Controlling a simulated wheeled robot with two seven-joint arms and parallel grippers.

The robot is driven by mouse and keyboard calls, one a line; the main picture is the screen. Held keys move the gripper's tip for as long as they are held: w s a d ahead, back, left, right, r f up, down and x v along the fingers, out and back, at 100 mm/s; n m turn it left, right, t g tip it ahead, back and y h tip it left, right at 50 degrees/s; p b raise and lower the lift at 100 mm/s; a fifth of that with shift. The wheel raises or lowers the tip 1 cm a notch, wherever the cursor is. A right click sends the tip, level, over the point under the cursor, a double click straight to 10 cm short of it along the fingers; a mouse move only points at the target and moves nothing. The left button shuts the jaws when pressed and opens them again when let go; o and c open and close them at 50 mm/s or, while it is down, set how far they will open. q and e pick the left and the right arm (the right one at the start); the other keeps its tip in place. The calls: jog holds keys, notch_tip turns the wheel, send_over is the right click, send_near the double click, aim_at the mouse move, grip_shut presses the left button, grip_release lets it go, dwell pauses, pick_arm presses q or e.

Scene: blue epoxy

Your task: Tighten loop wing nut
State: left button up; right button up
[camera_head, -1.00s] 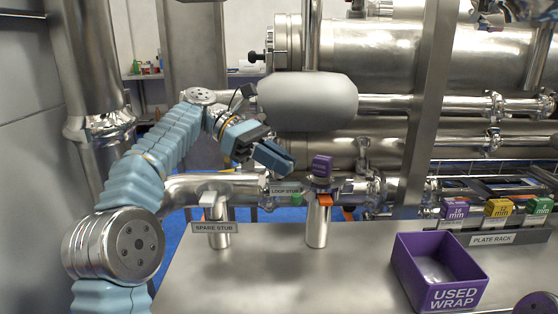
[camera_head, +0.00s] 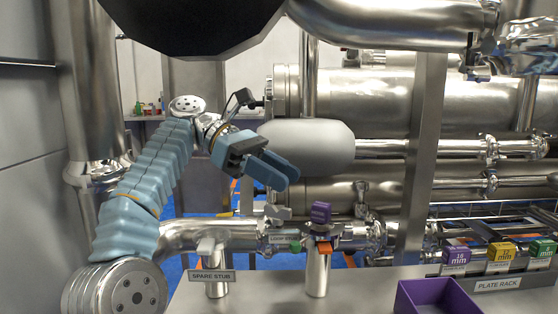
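The loop stub (camera_head: 317,272) is a short upright metal pipe on the bench, with an orange tab (camera_head: 324,247) near its top and a purple block (camera_head: 320,212) above it. My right gripper is out of view.
The spare stub (camera_head: 217,288) stands left of the loop stub. A purple bin (camera_head: 438,292) is at the front right, partly cut off. The plate rack (camera_head: 497,285) is at the right. A grey rounded cylinder (camera_head: 306,148) and pipes lie behind the gripper. A dark shape (camera_head: 190,25) fills the top left.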

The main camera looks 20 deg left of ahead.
aim_at(277, 211)
pick_arm(q)
jog(key=s+d+r+b, duration=0.1)
jog(key=s+d+r, duration=0.1)
jog(key=s+r, duration=0.3)
jog(key=s, duration=0.4)
jog(key=shift+s+d, duration=0.15)
jog(key=shift+d, duration=0.25)
